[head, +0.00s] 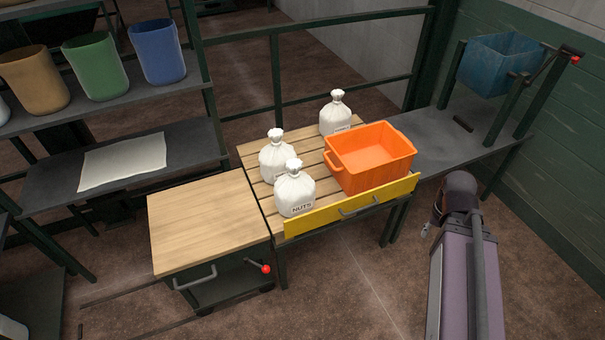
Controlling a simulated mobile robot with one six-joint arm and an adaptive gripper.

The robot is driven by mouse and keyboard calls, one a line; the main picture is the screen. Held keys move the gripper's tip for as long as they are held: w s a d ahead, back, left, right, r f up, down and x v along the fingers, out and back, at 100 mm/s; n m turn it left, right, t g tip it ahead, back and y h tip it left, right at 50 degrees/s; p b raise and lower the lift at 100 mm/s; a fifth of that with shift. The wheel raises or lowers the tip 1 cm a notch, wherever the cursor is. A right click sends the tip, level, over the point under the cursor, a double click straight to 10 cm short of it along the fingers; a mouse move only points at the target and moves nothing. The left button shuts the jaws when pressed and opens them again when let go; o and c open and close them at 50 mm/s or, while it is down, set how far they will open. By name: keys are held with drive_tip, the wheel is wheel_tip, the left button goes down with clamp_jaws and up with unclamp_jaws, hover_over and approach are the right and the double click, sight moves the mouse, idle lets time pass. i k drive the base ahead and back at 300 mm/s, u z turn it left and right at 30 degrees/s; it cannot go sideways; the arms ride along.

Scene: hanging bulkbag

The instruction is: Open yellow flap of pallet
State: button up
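The yellow flap (391,194) is a long board standing upright along the front edge of the slatted wooden pallet (252,153). A grey bar handle (360,209) is fixed to the middle of its outer face. On the pallet, behind the flap, are an orange bin (372,164) and three white tied bags (294,192), the front one labelled NUTS. Part of my arm rises at the lower right, apart from the flap and to its right. I cannot make out my gripper or its fingers.
A wood-topped cart (207,222) with a handle and a red-knobbed lever (265,268) stands left of the pallet. A grey bench (460,145) with a blue bin (498,66) is at right. Shelves with coloured buckets (96,66) are at left. The floor before the flap looks clear.

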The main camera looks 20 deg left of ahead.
sight(316, 218)
drive_tip(key=z, duration=0.55)
drive_tip(key=k, duration=0.55)
drive_tip(key=u, duration=1.4)
drive_tip(key=i, duration=1)
drive_tip(key=u, duration=0.05)
